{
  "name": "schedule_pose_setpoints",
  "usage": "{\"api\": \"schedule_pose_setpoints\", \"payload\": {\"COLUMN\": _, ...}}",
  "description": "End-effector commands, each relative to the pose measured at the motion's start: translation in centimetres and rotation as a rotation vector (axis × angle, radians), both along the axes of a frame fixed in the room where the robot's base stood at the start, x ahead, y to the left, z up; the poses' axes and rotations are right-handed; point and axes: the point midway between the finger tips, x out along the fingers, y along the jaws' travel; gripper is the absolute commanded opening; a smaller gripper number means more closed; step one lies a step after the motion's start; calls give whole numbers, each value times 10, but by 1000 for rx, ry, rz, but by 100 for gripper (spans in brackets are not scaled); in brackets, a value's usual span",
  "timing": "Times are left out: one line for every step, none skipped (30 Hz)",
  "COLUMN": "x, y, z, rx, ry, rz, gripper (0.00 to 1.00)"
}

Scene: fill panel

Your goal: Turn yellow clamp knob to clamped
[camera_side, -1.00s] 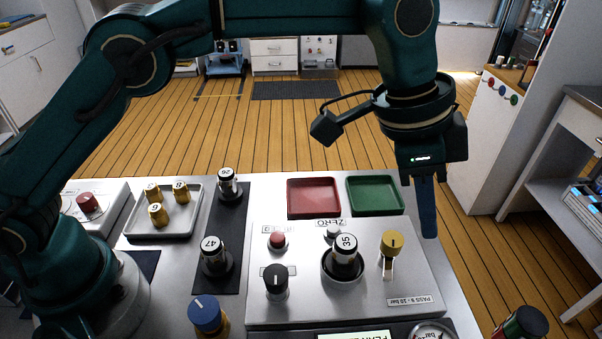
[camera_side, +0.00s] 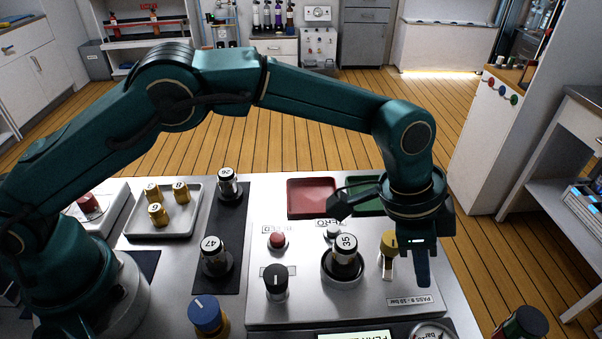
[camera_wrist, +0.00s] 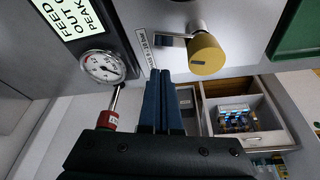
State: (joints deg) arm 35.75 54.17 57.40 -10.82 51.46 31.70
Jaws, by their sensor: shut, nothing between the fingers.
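The yellow clamp knob (camera_side: 388,245) stands on the right part of the grey panel, partly hidden behind my gripper's body in the side view.
A part marked 35 (camera_side: 345,252) sits in a round seat left of the knob. A black knob (camera_side: 276,282) and a red button (camera_side: 278,240) are further left. A red tray (camera_side: 312,196) and a green tray (camera_side: 366,205) lie behind. A pressure gauge (camera_wrist: 102,66) is near the fingers.

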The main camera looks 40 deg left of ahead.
Motion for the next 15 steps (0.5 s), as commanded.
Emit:
{"api": "schedule_pose_setpoints", "payload": {"x": -2, "y": 3, "z": 0, "rx": 1, "ry": 2, "rz": 2, "gripper": 0}}
{"api": "schedule_pose_setpoints", "payload": {"x": -3, "y": 5, "z": 1, "rx": 1, "ry": 0, "rz": 1, "gripper": 0}}
{"api": "schedule_pose_setpoints", "payload": {"x": -4, "y": 7, "z": 0, "rx": 2, "ry": 0, "rz": 1, "gripper": 0}}
{"api": "schedule_pose_setpoints", "payload": {"x": -5, "y": 9, "z": 0, "rx": 2, "ry": 0, "rz": 1, "gripper": 0}}
{"api": "schedule_pose_setpoints", "payload": {"x": -5, "y": 11, "z": 0, "rx": 2, "ry": 0, "rz": 1, "gripper": 0}}
{"api": "schedule_pose_setpoints", "payload": {"x": -7, "y": 13, "z": 0, "rx": 2, "ry": 1, "rz": 1, "gripper": 0}}
{"api": "schedule_pose_setpoints", "payload": {"x": -7, "y": 15, "z": 1, "rx": 1, "ry": 0, "rz": 1, "gripper": 0}}
{"api": "schedule_pose_setpoints", "payload": {"x": -8, "y": 16, "z": 0, "rx": 1, "ry": 0, "rz": 0, "gripper": 0}}
{"api": "schedule_pose_setpoints", "payload": {"x": -9, "y": 18, "z": 0, "rx": 2, "ry": 1, "rz": 1, "gripper": 0}}
{"api": "schedule_pose_setpoints", "payload": {"x": -10, "y": 19, "z": 0, "rx": 2, "ry": 1, "rz": 1, "gripper": 0}}
{"api": "schedule_pose_setpoints", "payload": {"x": -10, "y": 20, "z": 1, "rx": 1, "ry": 0, "rz": 1, "gripper": 0}}
{"api": "schedule_pose_setpoints", "payload": {"x": -11, "y": 21, "z": 0, "rx": 1, "ry": 0, "rz": 1, "gripper": 0}}
{"api": "schedule_pose_setpoints", "payload": {"x": -11, "y": 22, "z": 0, "rx": 1, "ry": 0, "rz": 1, "gripper": 0}}
{"api": "schedule_pose_setpoints", "payload": {"x": -12, "y": 22, "z": 0, "rx": 1, "ry": 0, "rz": 1, "gripper": 0}}
{"api": "schedule_pose_setpoints", "payload": {"x": -12, "y": 23, "z": 0, "rx": 2, "ry": 0, "rz": 1, "gripper": 0}}
